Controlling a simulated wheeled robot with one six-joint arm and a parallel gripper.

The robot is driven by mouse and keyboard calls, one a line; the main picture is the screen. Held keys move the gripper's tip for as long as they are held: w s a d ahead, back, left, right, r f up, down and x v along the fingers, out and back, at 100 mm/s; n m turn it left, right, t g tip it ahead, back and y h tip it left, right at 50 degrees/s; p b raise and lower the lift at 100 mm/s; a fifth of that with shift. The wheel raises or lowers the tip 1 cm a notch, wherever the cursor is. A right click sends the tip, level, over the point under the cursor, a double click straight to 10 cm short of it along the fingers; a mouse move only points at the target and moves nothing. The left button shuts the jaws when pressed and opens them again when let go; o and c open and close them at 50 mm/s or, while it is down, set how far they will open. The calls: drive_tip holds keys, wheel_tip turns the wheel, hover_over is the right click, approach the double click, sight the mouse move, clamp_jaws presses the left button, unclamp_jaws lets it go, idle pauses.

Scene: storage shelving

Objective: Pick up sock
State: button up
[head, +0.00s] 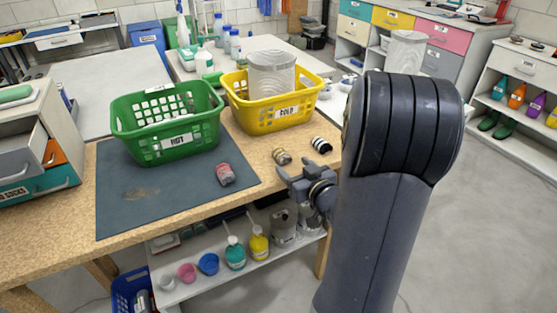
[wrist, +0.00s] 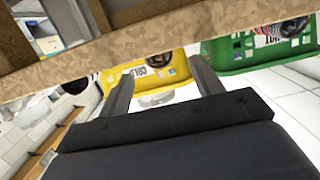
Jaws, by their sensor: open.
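Three rolled socks lie on the wooden table in the head view. A red sock (head: 225,174) is on the dark mat, a tan striped sock (head: 281,156) is near the front edge, and a black-and-white striped sock (head: 321,145) is at the right corner. My gripper (head: 303,172) is open and empty at the table's front edge, just in front of the tan and striped socks. In the wrist view my gripper (wrist: 162,70) has its fingers apart with nothing between them.
A green basket (head: 170,128) marked HOT and a yellow basket (head: 270,108) marked COLD stand behind the socks. The table edge (wrist: 150,35) crosses the wrist view. A lower shelf (head: 200,275) with bottles is beneath. The mat's (head: 130,195) left part is clear.

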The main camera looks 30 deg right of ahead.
sight(282, 155)
drive_tip(key=w, duration=0.5)
drive_tip(key=w+f, duration=0.1)
drive_tip(key=w, duration=0.2)
drive_tip(key=c, duration=1.1)
